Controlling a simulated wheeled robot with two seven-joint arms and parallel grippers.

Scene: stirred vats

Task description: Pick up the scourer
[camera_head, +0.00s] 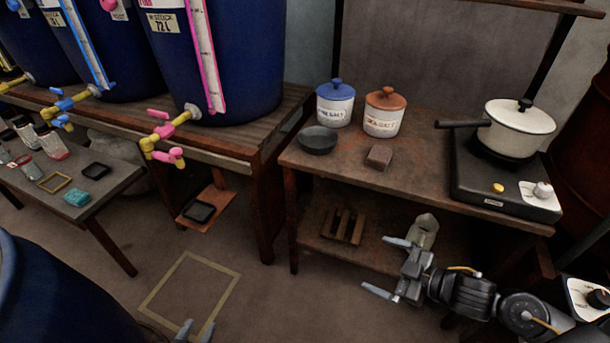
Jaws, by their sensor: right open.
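A small teal block (77,198), which looks like the scourer, lies near the front edge of the low grey table (98,180) at the left. A brown block (379,157) lies on the wooden bench (440,188) at the right; I cannot tell its material. My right gripper (387,267) is open and empty, in front of the bench's lower shelf, far to the right of the teal block. Only the fingertips of my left gripper (196,331) show at the bottom edge; they are apart with nothing between them, to the right of the grey table.
A black dish (96,171), a yellowish frame (55,182) and several jars share the grey table. Blue vats (225,60) with projecting taps (165,138) stand behind. A dark bowl (318,140), two lidded pots and a pan (516,130) on a burner occupy the bench. The floor between is mostly clear.

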